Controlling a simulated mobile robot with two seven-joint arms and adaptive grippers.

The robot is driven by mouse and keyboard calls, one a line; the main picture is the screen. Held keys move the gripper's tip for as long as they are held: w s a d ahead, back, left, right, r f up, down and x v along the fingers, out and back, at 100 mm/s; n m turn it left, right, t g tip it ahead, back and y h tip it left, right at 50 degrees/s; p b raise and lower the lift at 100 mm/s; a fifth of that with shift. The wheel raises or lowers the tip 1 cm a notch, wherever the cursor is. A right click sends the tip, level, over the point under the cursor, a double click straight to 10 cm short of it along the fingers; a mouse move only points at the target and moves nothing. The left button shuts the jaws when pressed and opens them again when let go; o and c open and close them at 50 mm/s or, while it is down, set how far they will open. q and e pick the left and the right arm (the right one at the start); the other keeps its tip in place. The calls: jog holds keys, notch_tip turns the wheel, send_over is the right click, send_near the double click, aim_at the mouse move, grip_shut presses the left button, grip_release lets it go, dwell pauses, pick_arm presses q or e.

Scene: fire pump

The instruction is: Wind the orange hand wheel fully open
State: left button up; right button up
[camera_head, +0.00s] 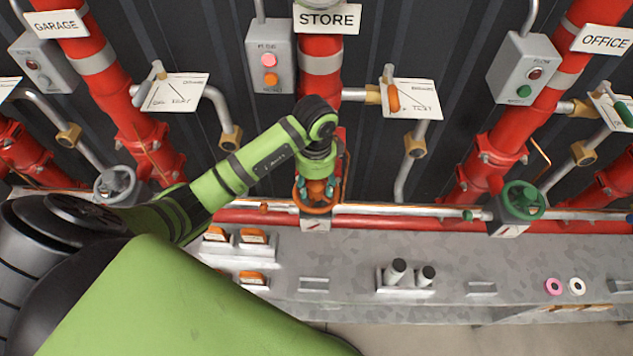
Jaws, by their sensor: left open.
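The orange hand wheel (314,208) sits on the valve below the STORE sign, at the middle of the camera_head view. My green left arm comes in from the left and ends above this wheel. My left gripper (317,190) points down at the wheel and is open. Its fingers are at or just over the wheel's hub and spokes; I cannot tell whether they touch. The wrist and gripper hide the far part of the wheel. My right gripper is not in view.
A grey hand wheel (115,184) is at the left and a green hand wheel (522,200) at the right. Red pipes rise behind. A grey bench (350,255) below carries two dark-topped cylinders (397,270), orange-topped blocks (253,236), a pink ring (554,286) and a white ring (577,286).

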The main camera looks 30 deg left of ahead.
pick_arm(q)
jog(key=m, duration=0.3)
jog(key=shift+m+b, duration=0.3)
jog(key=shift+m, duration=0.1)
jog(key=m+b, duration=0.1)
jog(key=m, duration=0.2)
jog(key=shift+a+f+m, duration=0.1)
jog(key=shift+m, duration=0.3)
jog(key=m+b, duration=0.1)
jog(key=m, duration=0.2)
jog(key=m+b, duration=0.3)
jog(key=m, duration=0.2)
jog(key=shift+w+f, duration=0.1)
jog(key=shift+m, duration=0.8)
jog(key=shift+m+b, duration=0.35)
jog(key=shift+m, duration=0.25)
jog(key=shift+r, duration=0.2)
